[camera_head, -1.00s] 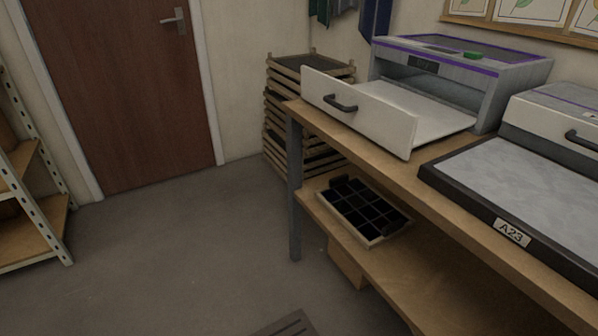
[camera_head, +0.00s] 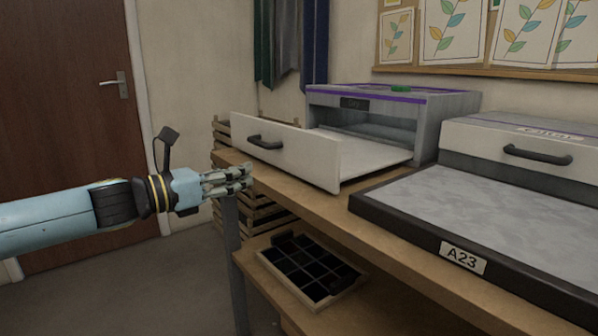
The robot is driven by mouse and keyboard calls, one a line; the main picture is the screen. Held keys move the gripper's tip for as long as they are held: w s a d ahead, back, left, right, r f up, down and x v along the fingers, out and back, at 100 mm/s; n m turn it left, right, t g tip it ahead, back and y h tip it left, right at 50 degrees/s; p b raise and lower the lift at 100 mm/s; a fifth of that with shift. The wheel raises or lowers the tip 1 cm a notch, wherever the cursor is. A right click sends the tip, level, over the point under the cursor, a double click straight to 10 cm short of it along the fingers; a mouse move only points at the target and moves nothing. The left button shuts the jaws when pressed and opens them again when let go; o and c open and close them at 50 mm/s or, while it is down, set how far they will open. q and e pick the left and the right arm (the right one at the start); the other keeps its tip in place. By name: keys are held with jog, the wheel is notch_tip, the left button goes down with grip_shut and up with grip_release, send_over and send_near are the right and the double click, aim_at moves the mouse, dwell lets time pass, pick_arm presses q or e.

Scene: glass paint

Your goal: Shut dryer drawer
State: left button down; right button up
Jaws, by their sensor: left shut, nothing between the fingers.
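The dryer (camera_head: 455,112) is a grey box with purple trim on the wooden bench. Its white drawer (camera_head: 305,158) is pulled well out to the front left, with a dark handle (camera_head: 265,142) on its front panel. The drawer's flat inside looks empty. My left gripper (camera_head: 248,180) is shut and empty. It points right, just below and in front of the drawer's front panel in the picture, near the bench's left corner. I cannot tell whether it touches the bench. My right gripper is out of view.
The bench (camera_head: 395,225) also holds a grey-topped slab labelled A23 (camera_head: 470,210) and a second white unit with a handle (camera_head: 540,154). A compartment tray (camera_head: 312,272) lies on the shelf below. Stacked wooden racks (camera_head: 221,128) stand behind the bench's left end.

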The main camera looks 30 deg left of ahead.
pick_arm(q)
jog(key=w+b, duration=0.1)
jog(key=p, duration=0.1)
send_near(303, 159)
jog(key=x, duration=0.6)
jog(key=shift+w+d, duration=0.1)
jog(key=shift+w+d+f, duration=0.1)
jog(key=shift+w, duration=0.2)
jog(key=shift+w+d, duration=0.1)
jog(key=shift+w, duration=0.1)
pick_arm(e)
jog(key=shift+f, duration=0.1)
